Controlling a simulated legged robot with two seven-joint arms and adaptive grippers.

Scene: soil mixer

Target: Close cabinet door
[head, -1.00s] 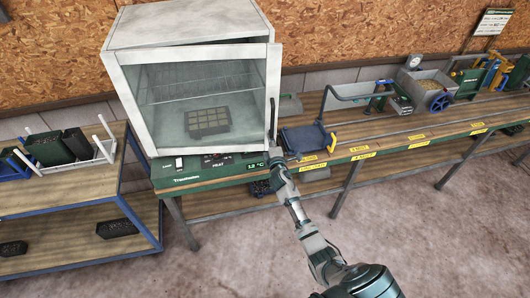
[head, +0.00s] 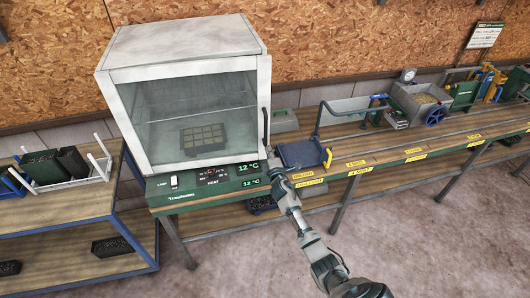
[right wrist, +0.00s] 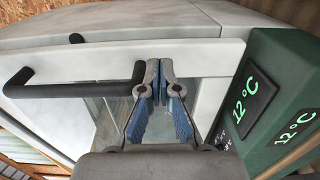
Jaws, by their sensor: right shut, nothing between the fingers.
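The white cabinet (head: 185,36) stands on the bench. Its glass-fronted door (head: 222,64) lies flush or nearly flush with the cabinet front; I cannot tell if a small gap remains. The dark door handle (head: 265,122) runs along the door's right edge and also shows in the right wrist view (right wrist: 75,91). My right gripper (head: 276,168) is shut and empty at the door's lower right corner. In the right wrist view its fingertips (right wrist: 160,72) are beside the handle's end, at or very close to the door frame. My left gripper is out of view.
The green control panel (head: 205,184) sits under the cabinet. A blue tray (head: 302,155) stands just right of my gripper, with a grey mixer bin (head: 420,98) farther right. A lower shelf unit (head: 75,196) stands at the left. The floor in front is clear.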

